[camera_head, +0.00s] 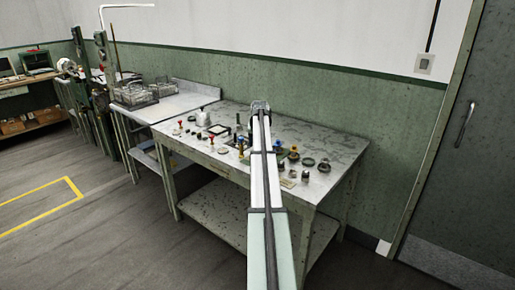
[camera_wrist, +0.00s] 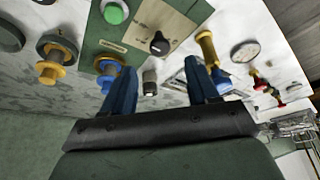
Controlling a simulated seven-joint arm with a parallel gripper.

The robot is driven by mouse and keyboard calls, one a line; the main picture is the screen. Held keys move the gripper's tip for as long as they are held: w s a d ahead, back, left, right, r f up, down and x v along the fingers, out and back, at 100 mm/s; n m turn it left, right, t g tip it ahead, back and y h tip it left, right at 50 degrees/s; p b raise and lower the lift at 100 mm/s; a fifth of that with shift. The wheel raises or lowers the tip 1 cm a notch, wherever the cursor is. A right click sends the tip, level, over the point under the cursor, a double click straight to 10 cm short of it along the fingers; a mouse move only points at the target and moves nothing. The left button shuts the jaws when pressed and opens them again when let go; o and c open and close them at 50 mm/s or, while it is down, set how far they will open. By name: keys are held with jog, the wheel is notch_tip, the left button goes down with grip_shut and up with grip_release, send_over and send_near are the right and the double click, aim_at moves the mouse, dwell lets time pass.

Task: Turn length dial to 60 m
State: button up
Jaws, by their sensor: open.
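A black knob (camera_wrist: 159,43), which looks like the length dial, sits on a beige plate (camera_wrist: 172,22) of a green panel in the wrist view. Its setting and any scale marks are too small to read. My gripper (camera_wrist: 160,66) has two blue fingers spread apart with nothing held. The knob lies beyond the fingertips, roughly in line with the gap and apart from them. In the head view my gripper (camera_head: 260,106) is above the back of the speckled table (camera_head: 330,148), and my arm hides part of the tabletop, including the dial.
A green button (camera_wrist: 115,12) is on the same panel. A small grey and black cylinder (camera_wrist: 150,80) shows between the fingers. Wire baskets (camera_head: 135,95) are on the left bench.

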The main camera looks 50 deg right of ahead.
jog(key=v, duration=0.7)
jog(key=shift+r, duration=0.15)
dwell(0.3)
